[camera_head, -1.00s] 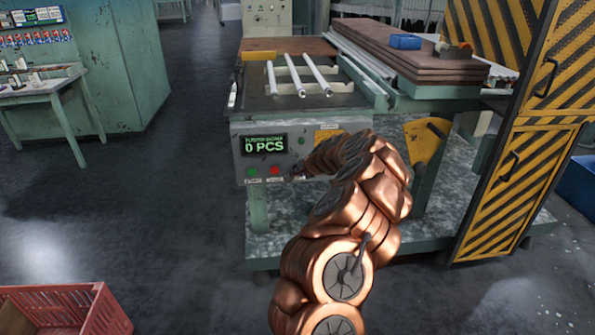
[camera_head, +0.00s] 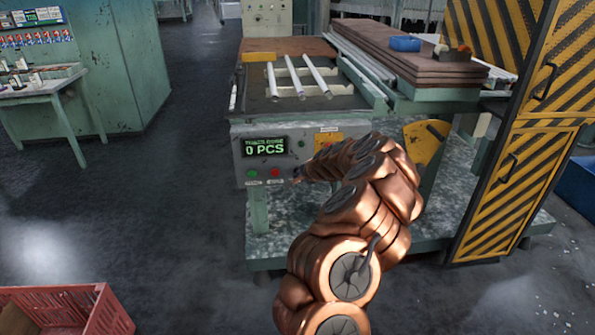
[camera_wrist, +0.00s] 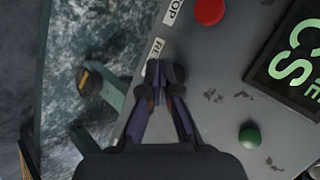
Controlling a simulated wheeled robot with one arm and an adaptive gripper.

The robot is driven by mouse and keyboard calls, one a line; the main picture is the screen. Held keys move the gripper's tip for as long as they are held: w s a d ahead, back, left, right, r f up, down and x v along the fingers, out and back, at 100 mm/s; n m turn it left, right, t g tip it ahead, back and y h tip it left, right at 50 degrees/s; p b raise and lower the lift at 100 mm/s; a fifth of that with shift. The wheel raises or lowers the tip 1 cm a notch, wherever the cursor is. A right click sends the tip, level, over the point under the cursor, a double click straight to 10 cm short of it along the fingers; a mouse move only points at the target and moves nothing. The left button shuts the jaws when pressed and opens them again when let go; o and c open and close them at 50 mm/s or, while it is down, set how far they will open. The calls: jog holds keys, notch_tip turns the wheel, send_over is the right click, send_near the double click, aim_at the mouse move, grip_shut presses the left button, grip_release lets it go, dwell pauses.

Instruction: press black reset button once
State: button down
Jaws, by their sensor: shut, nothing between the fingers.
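The control panel (camera_head: 239,151) of the machine faces me in the head view, with a display (camera_head: 264,146) reading 0 PCS. My gripper (camera_wrist: 163,72) is shut and empty, its fingertips over the panel beside a white label (camera_wrist: 153,51) starting "RE". The black reset button is not clearly seen; the fingertips cover the spot by that label, and I cannot tell whether they touch. In the head view my gripper (camera_head: 297,178) is small and dark at the panel's lower edge, right of the red button (camera_head: 275,172).
The red button (camera_wrist: 209,11) lies close to the fingertips in the wrist view. A green button (camera_wrist: 250,135) sits below the display. White tubes (camera_head: 294,78) lie on the machine top. A striped yellow-black cabinet (camera_head: 520,170) stands right; a red crate (camera_head: 75,310) lies front left.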

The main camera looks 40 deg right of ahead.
jog(key=s+a+p, duration=0.1)
jog(key=s+p, duration=0.1)
jog(key=s+a+p, duration=0.1)
jog(key=s+a, duration=0.1)
jog(key=shift+p, duration=0.35)
dwell(0.3)
dwell(0.9)
